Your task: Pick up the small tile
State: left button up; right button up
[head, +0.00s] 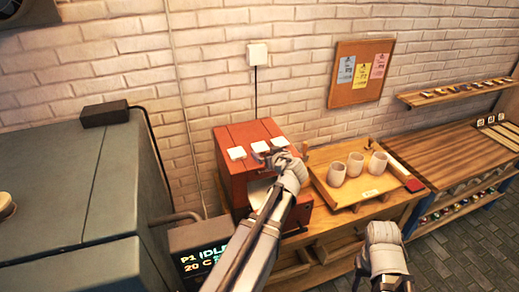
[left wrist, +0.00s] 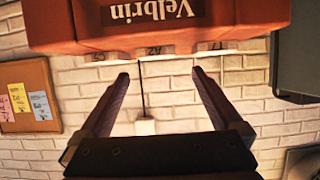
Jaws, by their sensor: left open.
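Three small white tiles lie in a row on top of a red box (head: 236,182): a left one (head: 236,153), a middle one (head: 260,146) and a right one (head: 279,142). My left gripper (head: 268,157) is at the box's top front edge, close to the middle and right tiles. In the left wrist view the picture is upside down; the open, empty fingers (left wrist: 160,74) point at the box (left wrist: 200,22), with the middle tile's marked edge (left wrist: 155,50) between their tips. My right gripper (head: 384,236) is low at the right, its fingers not clearly visible.
A wooden tray (head: 350,197) with three pale cups stands right of the box. A large grey cabinet (head: 70,190) fills the left. A brick wall with a pinboard (head: 361,73) is behind. A wooden bench (head: 455,157) is at the far right.

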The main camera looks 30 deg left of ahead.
aim_at(261, 148)
pick_arm(q)
jog(key=shift+x, duration=0.8)
jog(key=shift+w+a+f+b, duration=0.1)
jog(key=shift+w+f+b, duration=0.1)
jog(key=shift+b, duration=0.1)
jog(key=b+x, duration=0.1)
jog(key=x, duration=0.2)
jog(key=shift+w+f+b, duration=0.35)
jog(key=shift+w+a, duration=0.2)
jog(key=shift+a, duration=0.2)
jog(key=shift+d, duration=0.1)
jog(key=c, duration=1.4)
